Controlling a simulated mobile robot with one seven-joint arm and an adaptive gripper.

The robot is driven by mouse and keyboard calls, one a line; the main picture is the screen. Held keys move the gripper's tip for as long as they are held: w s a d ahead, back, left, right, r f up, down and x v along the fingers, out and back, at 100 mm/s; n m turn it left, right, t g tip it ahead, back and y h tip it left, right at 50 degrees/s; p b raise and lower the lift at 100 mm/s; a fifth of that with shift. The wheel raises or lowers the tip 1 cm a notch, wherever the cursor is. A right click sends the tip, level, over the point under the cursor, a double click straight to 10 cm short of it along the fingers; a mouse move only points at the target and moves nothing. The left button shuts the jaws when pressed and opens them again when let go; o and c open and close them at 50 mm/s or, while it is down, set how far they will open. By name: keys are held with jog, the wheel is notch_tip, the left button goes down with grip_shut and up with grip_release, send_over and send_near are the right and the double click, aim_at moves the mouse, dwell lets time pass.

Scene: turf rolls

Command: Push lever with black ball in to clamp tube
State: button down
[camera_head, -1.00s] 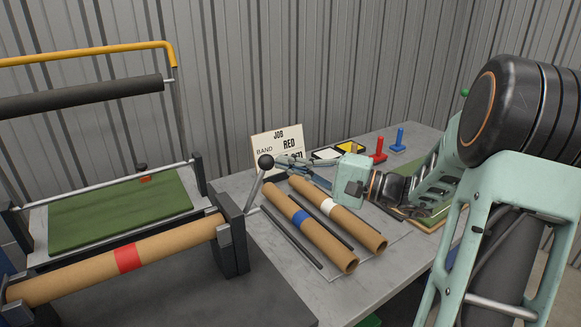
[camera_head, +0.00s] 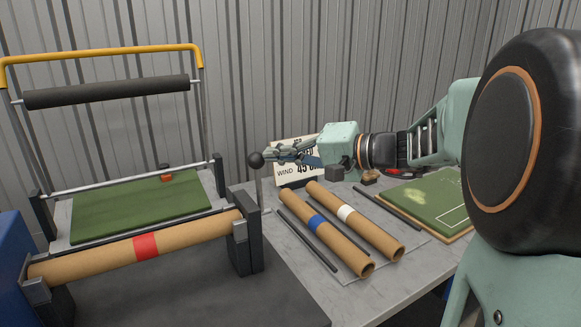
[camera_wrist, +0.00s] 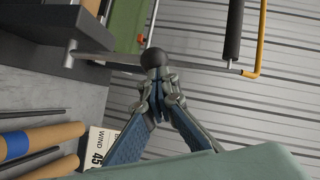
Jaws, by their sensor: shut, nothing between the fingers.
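The lever's black ball (camera_head: 256,160) tops a thin metal rod (camera_head: 259,190) beside the dark right-hand block (camera_head: 244,240) of the winding stand. The rod looks close to upright in the head view. The cardboard tube with a red band (camera_head: 190,243) lies across the stand between its end blocks. My gripper (camera_head: 269,158) is shut and empty, with its fingertips at the right side of the ball. In the wrist view the closed fingertips (camera_wrist: 160,74) sit right at the black ball (camera_wrist: 154,58) and appear to touch it.
Two tubes, blue-banded (camera_head: 335,245) and white-banded (camera_head: 362,225), lie on the grey table with dark rods. A job card (camera_head: 287,174) stands behind my gripper. Green turf (camera_head: 140,208) lies behind the red-banded tube, below a black roller (camera_head: 110,92) on a yellow-handled frame.

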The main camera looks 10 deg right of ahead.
aim_at(252, 157)
jog(key=shift+s+a+r+n+h+b, duration=0.1)
jog(key=shift+s+a+n+h+b, duration=0.2)
jog(key=shift+a+n+h+b, duration=0.4)
jog(key=shift+s+a+n+h+b, duration=0.1)
jog(key=shift+s+a+n+b, duration=0.25)
jog(key=shift+a, duration=0.6)
jog(key=shift+w, duration=0.1)
